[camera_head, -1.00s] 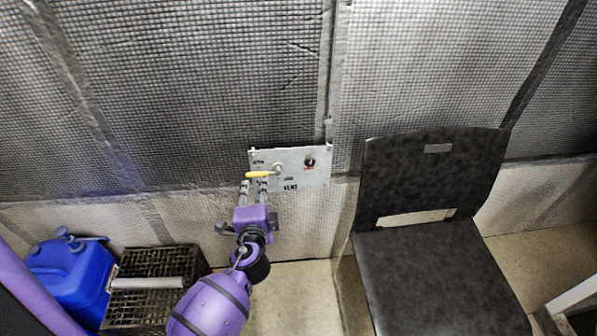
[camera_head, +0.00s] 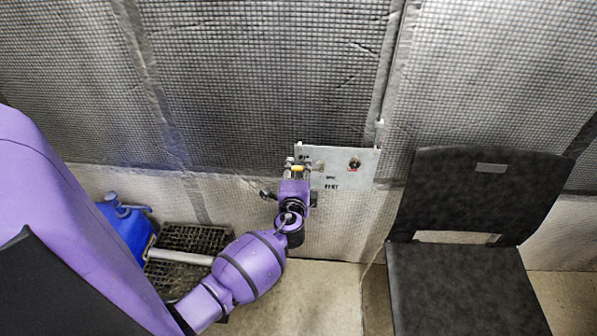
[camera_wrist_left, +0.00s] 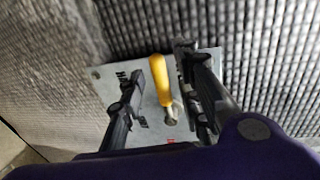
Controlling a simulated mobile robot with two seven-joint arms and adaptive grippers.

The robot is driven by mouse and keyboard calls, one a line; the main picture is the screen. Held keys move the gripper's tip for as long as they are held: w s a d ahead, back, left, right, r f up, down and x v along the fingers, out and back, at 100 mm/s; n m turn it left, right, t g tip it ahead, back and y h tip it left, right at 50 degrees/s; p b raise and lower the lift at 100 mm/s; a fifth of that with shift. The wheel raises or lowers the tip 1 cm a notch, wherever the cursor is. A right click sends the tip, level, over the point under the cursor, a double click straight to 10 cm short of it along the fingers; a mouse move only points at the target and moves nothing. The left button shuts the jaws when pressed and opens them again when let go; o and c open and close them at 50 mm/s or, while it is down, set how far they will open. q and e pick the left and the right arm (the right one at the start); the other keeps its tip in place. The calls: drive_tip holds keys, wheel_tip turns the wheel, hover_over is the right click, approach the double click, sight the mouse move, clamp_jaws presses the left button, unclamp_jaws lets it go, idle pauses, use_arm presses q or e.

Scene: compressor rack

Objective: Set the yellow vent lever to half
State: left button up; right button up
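The yellow vent lever (camera_head: 301,169) is on a grey metal panel (camera_head: 362,172) on the wall. Its handle points left from its pivot in the head view. In the left wrist view the yellow handle (camera_wrist_left: 160,80) stands between my two fingers, nearer the right-hand finger. My left gripper (camera_head: 298,163) is at the panel's left part, its fingers apart on both sides of the handle. The wrist view (camera_wrist_left: 157,65) shows a gap on the left side of the handle; contact on the right side is unclear. My gripper hides part of the lever and panel label in the head view. My right gripper is out of view.
A dark knob (camera_head: 354,164) with a red label sits on the panel's right part. A black chair (camera_head: 455,280) stands at the right. A blue canister (camera_head: 128,228) and a black crate (camera_head: 190,238) are on the floor at the left.

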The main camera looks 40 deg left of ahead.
use_arm(q)
drive_tip(key=shift+c, duration=0.5)
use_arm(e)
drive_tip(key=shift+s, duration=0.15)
use_arm(q)
clamp_jaws()
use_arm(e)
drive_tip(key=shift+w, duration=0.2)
use_arm(q)
drive_tip(key=shift+w+d+f+n+t+h+b, duration=0.15)
drive_tip(key=shift+d+f+n+t+h+b, duration=0.15)
drive_tip(key=shift+f+n+b, duration=1.2)
drive_tip(key=shift+w+d+f+n+t+h+b, duration=0.25)
drive_tip(key=shift+n+b, duration=0.8)
drive_tip(key=shift+b, duration=1.3)
drive_tip(key=shift+w+d+f+n+t+h+b, duration=0.1)
drive_tip(key=shift+d+f+n+t+h+b, duration=0.5)
drive_tip(key=shift+n+b, duration=1)
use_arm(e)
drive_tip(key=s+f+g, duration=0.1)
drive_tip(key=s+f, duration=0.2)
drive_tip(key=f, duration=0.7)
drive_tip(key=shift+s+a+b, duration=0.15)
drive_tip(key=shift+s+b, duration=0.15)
use_arm(q)
drive_tip(key=shift+a+f+m+g, duration=0.15)
drive_tip(key=shift+a+m+g, duration=0.15)
drive_tip(key=shift+m+g, duration=0.05)
